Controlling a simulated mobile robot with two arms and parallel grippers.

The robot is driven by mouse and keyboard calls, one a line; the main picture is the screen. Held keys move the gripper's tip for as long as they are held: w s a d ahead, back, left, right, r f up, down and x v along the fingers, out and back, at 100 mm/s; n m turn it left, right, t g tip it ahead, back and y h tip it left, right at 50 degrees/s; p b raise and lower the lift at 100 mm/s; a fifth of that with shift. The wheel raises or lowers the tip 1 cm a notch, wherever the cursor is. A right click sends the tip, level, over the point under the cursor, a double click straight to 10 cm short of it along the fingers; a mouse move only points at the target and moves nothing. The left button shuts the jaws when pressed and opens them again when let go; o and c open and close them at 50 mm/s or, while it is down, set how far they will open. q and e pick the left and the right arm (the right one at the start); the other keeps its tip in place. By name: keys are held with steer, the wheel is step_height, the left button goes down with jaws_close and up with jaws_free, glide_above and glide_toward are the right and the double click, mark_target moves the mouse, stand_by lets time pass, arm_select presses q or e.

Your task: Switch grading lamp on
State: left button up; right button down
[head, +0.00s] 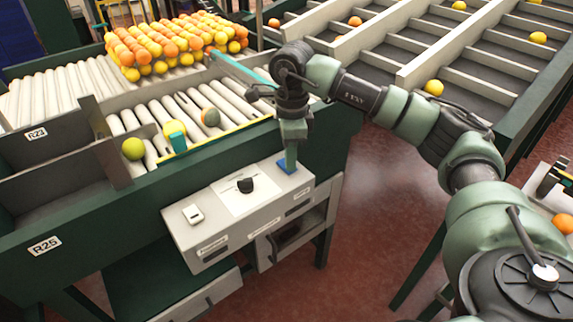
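A grey control box (280,208) is fixed to the front of the roller table. Its sloped top carries a white switch (193,214) at the left and a black knob (245,185) on a white plate in the middle. My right gripper (288,167) points down at the right end of this top, its blue tip close to or touching the surface. I cannot tell whether it touches, or whether its fingers are apart. It hides what lies beneath it. I cannot pick out a grading lamp, and the labels are too small to read. My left gripper is not in view.
Several oranges (170,45) are heaped on the rollers at the back. A few fruits, one greenish (133,148), lie on the nearer rollers. Sloped sorting lanes (430,35) with scattered fruit fill the upper right. Red floor (345,215) lies open between table and lanes.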

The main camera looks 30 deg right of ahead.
steer(key=shift+s+f, duration=0.1)
steer(key=shift+w+r+p, duration=0.2)
steer(key=shift+r+p, duration=0.5)
steer(key=shift+r, duration=0.15)
steer(key=shift+s+r+p, duration=0.1)
steer(key=shift+r+p, duration=1.55)
steer(key=shift+r, duration=1)
steer(key=shift+f, duration=0.1)
